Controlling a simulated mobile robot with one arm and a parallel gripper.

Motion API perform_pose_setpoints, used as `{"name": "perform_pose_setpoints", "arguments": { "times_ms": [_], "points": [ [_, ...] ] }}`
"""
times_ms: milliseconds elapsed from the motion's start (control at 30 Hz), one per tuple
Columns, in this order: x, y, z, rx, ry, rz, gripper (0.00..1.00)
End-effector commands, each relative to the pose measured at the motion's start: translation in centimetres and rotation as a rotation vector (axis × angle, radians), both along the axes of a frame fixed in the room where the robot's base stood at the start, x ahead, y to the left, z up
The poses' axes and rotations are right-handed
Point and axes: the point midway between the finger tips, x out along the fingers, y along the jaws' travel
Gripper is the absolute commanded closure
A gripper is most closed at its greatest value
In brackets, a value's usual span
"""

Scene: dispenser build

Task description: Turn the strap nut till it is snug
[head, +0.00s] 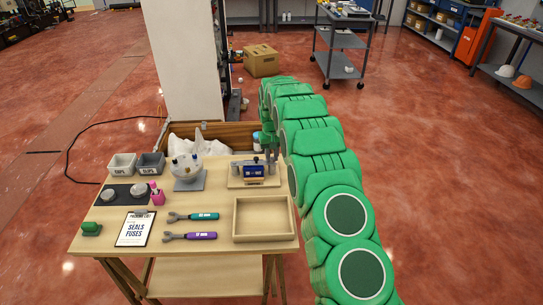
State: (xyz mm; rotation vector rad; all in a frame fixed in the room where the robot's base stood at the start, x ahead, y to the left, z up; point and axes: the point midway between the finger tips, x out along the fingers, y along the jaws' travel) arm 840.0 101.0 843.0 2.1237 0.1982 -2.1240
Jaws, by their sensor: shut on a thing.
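A small blue unit (254,171) sits in a fixture (249,184) with a light base and grey uprights, at the back right of the wooden table. A grey strap or bar crosses over the blue unit. My gripper (270,156) points down from above at the right end of this strap. It is shut on the strap nut there. The nut is too small and too covered by the fingers to make out.
An empty wooden tray (235,220) lies in front of the fixture. Two wrenches, teal (193,216) and purple (190,236), lie by a clipboard (135,229). An open crate (238,134) stands behind the table.

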Motion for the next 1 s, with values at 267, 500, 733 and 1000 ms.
{"name": "perform_pose_setpoints", "arguments": {
  "times_ms": [267,500,733,1000],
  "points": [
    [0.03,-0.07,0.08,0.0,-0.001,-0.259,1.0],
    [0.02,-0.14,0.08,0.0,-0.001,-0.471,1.0],
    [-0.01,-0.26,0.08,0.001,-0.001,-0.629,1.0],
    [-0.04,-0.32,0.07,0.001,-0.001,-0.734,1.0]
  ]
}}
